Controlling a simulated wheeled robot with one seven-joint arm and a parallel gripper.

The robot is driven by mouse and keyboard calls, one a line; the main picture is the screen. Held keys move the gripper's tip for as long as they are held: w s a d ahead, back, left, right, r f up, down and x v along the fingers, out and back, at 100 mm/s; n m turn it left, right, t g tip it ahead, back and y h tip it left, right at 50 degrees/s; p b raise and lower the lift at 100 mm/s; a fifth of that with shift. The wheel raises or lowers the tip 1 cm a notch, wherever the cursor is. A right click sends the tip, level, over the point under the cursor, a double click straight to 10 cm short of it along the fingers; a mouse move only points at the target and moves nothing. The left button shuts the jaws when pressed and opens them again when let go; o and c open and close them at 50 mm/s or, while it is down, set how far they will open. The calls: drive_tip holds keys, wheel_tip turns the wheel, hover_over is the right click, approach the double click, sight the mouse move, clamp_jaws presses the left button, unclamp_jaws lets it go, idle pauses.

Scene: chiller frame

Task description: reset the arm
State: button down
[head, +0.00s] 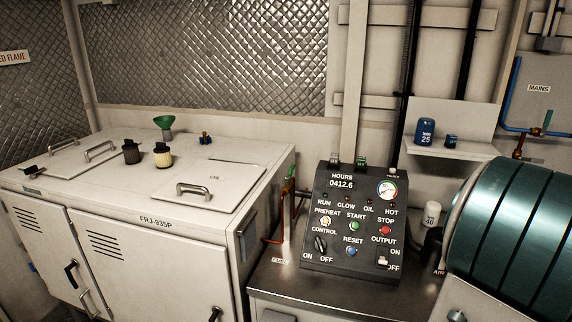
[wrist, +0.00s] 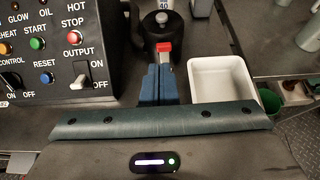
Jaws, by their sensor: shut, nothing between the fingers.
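My gripper (wrist: 160,70) shows in the wrist view with its two blue fingers together, shut and empty. It is right of the control panel (wrist: 50,12), apart from it. A black round container (wrist: 163,35) and a red-and-white piece lie beyond the fingertips. In the head view the panel (head: 325,190) stands upright on a metal counter, with green START, red STOP and blue RESET buttons, a black CONTROL knob (head: 320,244) and a pale OUTPUT switch (head: 383,258). The fingers do not show in the head view.
A white tray (wrist: 222,64) sits right of the fingers in the wrist view, with a green cup (wrist: 269,100) beyond it. A shelf (head: 450,148) holds a blue can.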

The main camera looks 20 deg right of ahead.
drive_tip(key=w+a+r+n+y, duration=0.1)
drive_tip(key=w+a+n+y, duration=0.2)
drive_tip(key=a+n, duration=0.45)
drive_tip(key=w+a+r+n+y, duration=0.1)
drive_tip(key=w+a+n+y, duration=0.3)
drive_tip(key=a, duration=0.6)
drive_tip(key=w+a+r+n+y, duration=0.1)
drive_tip(key=a+n+y, duration=0.1)
drive_tip(key=a+n, duration=0.6)
drive_tip(key=s+a+f+n+g+y, duration=0.15)
drive_tip(key=s+a+n+g, duration=0.25)
drive_tip(key=a+n, duration=0.55)
drive_tip(key=s+a+n+g+h, duration=0.3)
drive_tip(key=s+a+n, duration=0.3)
drive_tip(key=s+n, duration=0.3)
drive_tip(key=n+h, duration=0.1)
drive_tip(key=n, duration=0.3)
drive_tip(key=shift+s+g, duration=0.15)
drive_tip(key=shift+g, duration=0.15)
drive_tip(key=shift+d, duration=0.1)
